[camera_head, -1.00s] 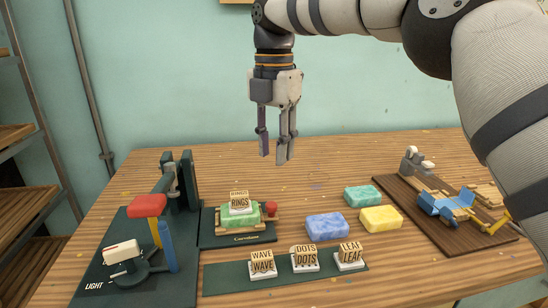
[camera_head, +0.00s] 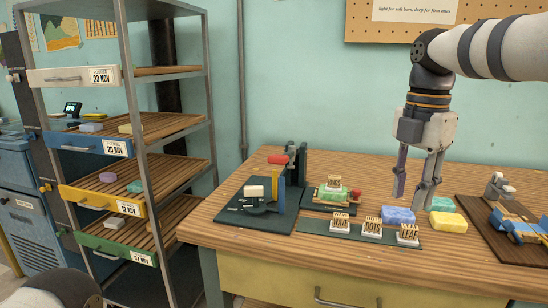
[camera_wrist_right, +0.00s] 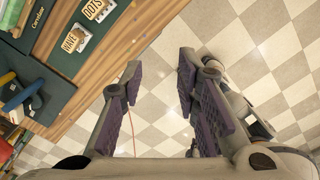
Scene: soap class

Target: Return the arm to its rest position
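My right gripper (camera_head: 411,196) hangs fingers down from the arm that comes in at the upper right. In the head view it overlaps the area by the blue soap (camera_head: 398,215) and green soap (camera_head: 442,204). In the right wrist view its two fingers (camera_wrist_right: 157,85) are well apart with nothing between them. Checkered floor (camera_wrist_right: 255,30) shows beneath, with the table's edge to the left, so it hangs beyond that edge, above the floor. A grey and black part of my body shows at the lower left of the head view. My left gripper is not in view.
A drawer rack (camera_head: 150,150) stands left.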

